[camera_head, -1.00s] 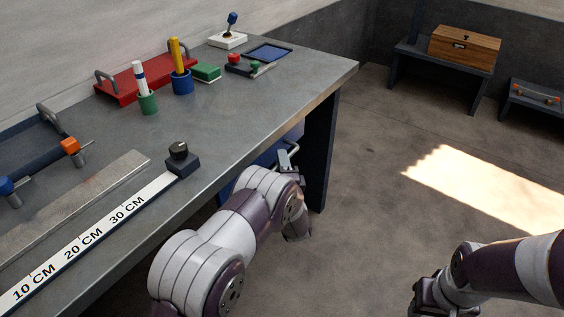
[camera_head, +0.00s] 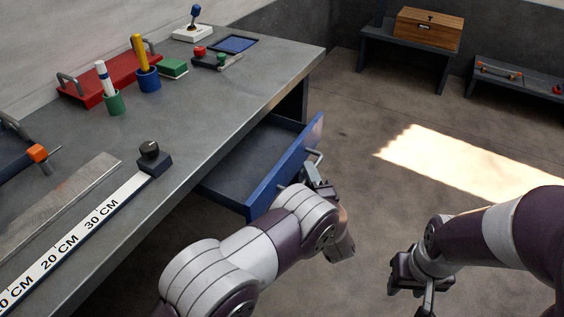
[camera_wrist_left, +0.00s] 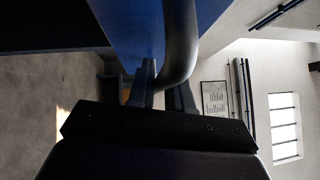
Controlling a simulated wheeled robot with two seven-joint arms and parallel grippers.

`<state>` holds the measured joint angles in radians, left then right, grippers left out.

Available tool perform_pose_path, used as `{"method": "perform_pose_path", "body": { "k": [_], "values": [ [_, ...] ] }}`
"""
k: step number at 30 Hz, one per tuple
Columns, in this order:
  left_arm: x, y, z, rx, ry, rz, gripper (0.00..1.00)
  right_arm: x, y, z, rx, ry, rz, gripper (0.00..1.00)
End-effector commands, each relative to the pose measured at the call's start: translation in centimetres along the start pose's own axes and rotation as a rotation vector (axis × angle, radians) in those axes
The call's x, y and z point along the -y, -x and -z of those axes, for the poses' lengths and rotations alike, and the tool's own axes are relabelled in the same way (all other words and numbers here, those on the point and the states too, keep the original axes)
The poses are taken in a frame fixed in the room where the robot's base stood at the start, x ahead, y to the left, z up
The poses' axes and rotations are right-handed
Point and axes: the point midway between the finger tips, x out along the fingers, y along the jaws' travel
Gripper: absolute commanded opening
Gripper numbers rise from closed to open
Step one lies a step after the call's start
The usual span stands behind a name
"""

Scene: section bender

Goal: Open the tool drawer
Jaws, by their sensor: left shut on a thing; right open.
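The blue tool drawer (camera_head: 262,197) stands pulled out from under the grey workbench (camera_head: 215,112), and the part of its inside that shows is bare. Its grey bar handle (camera_head: 317,158) is on the front face; in the left wrist view the handle (camera_wrist_left: 180,50) rises between the fingers. My left gripper (camera_head: 316,180) is shut on the handle, partly hidden by my own arm in the head view; its fingers also show in the left wrist view (camera_wrist_left: 160,92). My right gripper (camera_head: 408,285) is open and empty, away from the drawer over the floor.
The bench top holds a ruler stop (camera_head: 153,160), a red tray (camera_head: 110,82), a green cup (camera_head: 113,102) and a blue cup (camera_head: 148,79). A wooden box (camera_head: 428,29) sits on a low bench at the back. The floor right of the drawer is clear.

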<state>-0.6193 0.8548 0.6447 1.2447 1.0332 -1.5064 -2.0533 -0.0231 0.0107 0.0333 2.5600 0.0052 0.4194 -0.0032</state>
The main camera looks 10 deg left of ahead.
Motion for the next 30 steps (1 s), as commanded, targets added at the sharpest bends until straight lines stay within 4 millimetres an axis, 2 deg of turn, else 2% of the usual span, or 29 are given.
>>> {"method": "perform_pose_path", "body": {
  "k": [3, 10, 15, 26, 27, 28, 30],
  "values": [
    [0.3, 2.0, 2.0, -0.005, -0.001, -0.002, 0.0, 0.0, -0.2, 0.0, 0.0, 0.0, 0.0, 0.43],
    [1.0, 4.3, 4.2, -0.002, -0.001, -0.003, 0.0, 0.0, -0.4, -0.1, 0.0, 0.0, 0.0, 0.43],
    [1.1, 4.9, 4.8, -0.001, -0.003, -0.003, 0.0, 0.0, -0.5, -0.1, 0.0, 0.0, 0.0, 0.43],
    [1.2, 4.9, 4.9, 0.0, -0.002, -0.003, 0.0, 0.0, -0.5, -0.1, 0.0, 0.0, 0.0, 0.43],
    [1.2, 4.9, 4.9, 0.0, -0.002, -0.003, 0.32, 0.0, -0.5, -0.1, 0.0, 0.0, 0.0, 0.43],
    [1.2, 4.9, 4.9, 0.0, -0.002, -0.003, 0.39, 0.0, -0.5, -0.1, 0.0, 0.0, 0.0, 0.43],
    [1.2, 4.9, 4.9, 0.001, -0.001, -0.002, 0.39, 0.0, -0.5, -0.1, 0.0, 0.0, 0.0, 0.43]
  ]
}}
